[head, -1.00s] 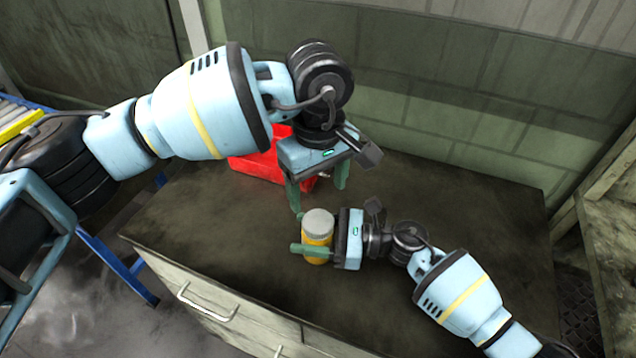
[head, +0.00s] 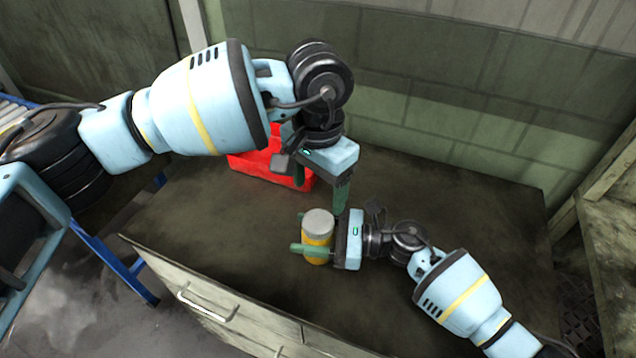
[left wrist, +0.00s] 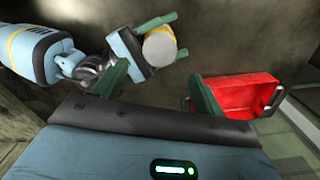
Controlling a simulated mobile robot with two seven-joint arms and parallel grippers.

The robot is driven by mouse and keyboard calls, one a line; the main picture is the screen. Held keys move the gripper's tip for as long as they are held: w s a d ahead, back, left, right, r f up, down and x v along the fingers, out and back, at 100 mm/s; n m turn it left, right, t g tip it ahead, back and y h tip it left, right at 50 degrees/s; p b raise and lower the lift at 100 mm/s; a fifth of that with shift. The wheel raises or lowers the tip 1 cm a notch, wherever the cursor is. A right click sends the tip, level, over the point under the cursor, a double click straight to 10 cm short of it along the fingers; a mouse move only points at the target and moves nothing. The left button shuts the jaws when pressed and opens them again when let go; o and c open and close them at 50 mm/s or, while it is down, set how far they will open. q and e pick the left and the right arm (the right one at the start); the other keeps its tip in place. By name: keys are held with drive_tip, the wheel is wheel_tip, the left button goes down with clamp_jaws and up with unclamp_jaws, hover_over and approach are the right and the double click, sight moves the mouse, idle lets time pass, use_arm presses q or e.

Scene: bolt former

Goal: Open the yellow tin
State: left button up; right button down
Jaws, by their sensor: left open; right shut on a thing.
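The yellow tin (head: 317,243) stands upright on the cabinet top with a grey lid (head: 318,222) on it. My right gripper (head: 312,247) is shut on the tin's body from the right, with its green fingers on either side. My left gripper (head: 338,195) is open and empty, above and just behind the tin, pointing down. In the left wrist view, the tin's pale round lid (left wrist: 160,49) shows beyond the left gripper's fingers (left wrist: 155,85), between the right gripper's fingers. The lid is apart from the left fingers.
A red open container (head: 272,168) stands at the back left of the cabinet top (head: 215,225), behind my left gripper; it also shows in the left wrist view (left wrist: 240,92). The wall is close behind. The right part of the top is clear.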

sight(318, 221)
use_arm(q)
drive_tip(key=shift+f, duration=0.1)
use_arm(e)
drive_tip(key=shift+f, duration=0.1)
use_arm(q)
drive_tip(key=shift+f, duration=3.95)
drive_tip(key=shift+c, duration=0.3)
